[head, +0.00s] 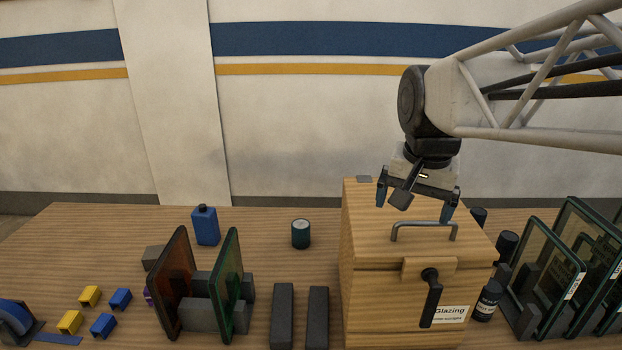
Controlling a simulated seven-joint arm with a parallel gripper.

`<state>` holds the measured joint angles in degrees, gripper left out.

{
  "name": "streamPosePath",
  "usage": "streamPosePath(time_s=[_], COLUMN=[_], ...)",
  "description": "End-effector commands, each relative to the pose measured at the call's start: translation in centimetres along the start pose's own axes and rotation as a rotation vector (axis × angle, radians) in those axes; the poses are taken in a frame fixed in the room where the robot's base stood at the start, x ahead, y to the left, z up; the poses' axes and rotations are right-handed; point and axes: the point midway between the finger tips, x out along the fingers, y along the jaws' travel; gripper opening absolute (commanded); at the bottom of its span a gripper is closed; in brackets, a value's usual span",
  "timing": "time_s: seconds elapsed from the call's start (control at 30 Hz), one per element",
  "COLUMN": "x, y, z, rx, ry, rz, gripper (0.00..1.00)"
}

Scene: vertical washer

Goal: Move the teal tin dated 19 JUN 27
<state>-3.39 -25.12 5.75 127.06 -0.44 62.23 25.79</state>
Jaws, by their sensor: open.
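My gripper (418,204) is open, pointing down above the lid of the wooden box (390,306). Its two blue-grey fingertips are on either side of the box's metal lid handle (423,226), near its ends. I cannot tell whether they touch it. The lid looks closed, and the inside of the box is hidden.
Coloured glass panes (230,280) stand in dark blocks at front left, near a blue bottle (205,226) and several small yellow and blue pieces (90,295). Dark jars (487,300) and racked panes (545,275) are on the right. The table around the tin is clear.

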Motion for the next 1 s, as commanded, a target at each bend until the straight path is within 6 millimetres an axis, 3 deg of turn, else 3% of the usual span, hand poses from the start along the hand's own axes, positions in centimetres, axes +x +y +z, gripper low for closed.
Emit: streamPosePath(time_s=[0.57, 1.0], x=[0.2, 2.0], y=[-8.3, -15.2], z=[-9.8, -16.5], rx=[0.303, 0.537], ry=[-0.044, -0.072], rz=[0.019, 0.046], gripper=[1.0, 1.0])
